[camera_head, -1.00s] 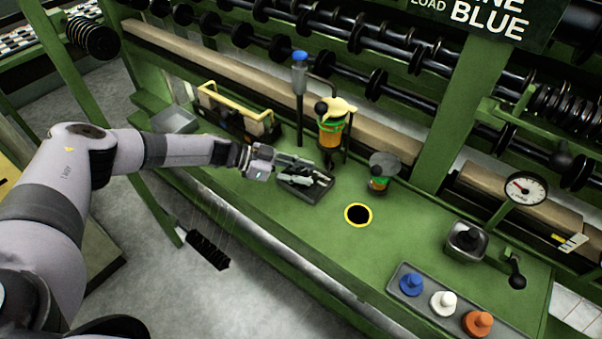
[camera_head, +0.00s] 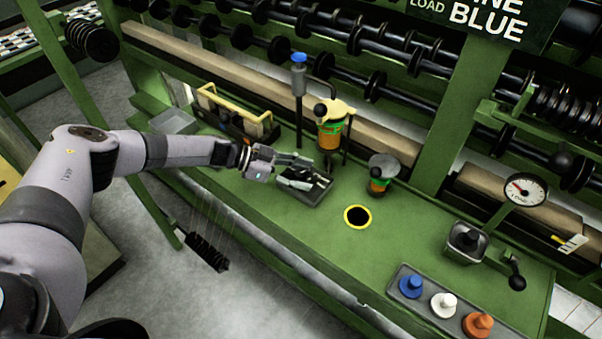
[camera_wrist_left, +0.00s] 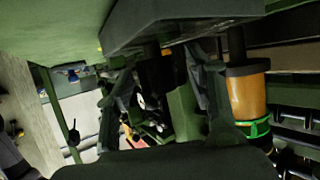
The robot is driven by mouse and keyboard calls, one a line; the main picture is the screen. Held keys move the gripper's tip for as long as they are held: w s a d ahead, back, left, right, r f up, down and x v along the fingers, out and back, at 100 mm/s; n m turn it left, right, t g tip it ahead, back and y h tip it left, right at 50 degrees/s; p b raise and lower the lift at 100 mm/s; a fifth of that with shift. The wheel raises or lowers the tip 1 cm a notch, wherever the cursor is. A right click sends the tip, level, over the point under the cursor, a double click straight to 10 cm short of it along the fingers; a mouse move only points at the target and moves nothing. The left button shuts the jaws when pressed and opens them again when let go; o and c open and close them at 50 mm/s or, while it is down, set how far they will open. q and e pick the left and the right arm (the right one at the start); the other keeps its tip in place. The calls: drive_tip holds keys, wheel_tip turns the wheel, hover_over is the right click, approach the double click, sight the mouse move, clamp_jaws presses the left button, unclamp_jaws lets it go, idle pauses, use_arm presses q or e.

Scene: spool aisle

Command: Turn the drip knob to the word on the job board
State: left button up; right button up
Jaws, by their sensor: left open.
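An oiler (camera_head: 333,134) with an amber cup, a green band and a pale yellow top stands at the back of the green bench. A black ball (camera_head: 320,110) shows at its upper left; I cannot tell for sure which part is the drip knob. In the left wrist view, a dark block (camera_wrist_left: 160,70) shows between the open fingers, apparently not gripped, and the amber cup (camera_wrist_left: 247,95) is beside the right finger. The job board (camera_head: 487,20) is partly cut off; "LOAD BLUE" is readable.
A blue-topped post (camera_head: 299,85) and a yellow-handled carrier (camera_head: 235,115) stand left of the oiler. A funnel-topped cup (camera_head: 381,175), yellow-rimmed hole (camera_head: 357,216), dial gauge (camera_head: 523,189) and tray of coloured pegs (camera_head: 427,318) are to the right. The bench between is clear.

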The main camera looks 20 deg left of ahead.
use_arm(q)
drive_tip(key=shift+a, duration=0.1)
drive_tip(key=v, duration=1.2)
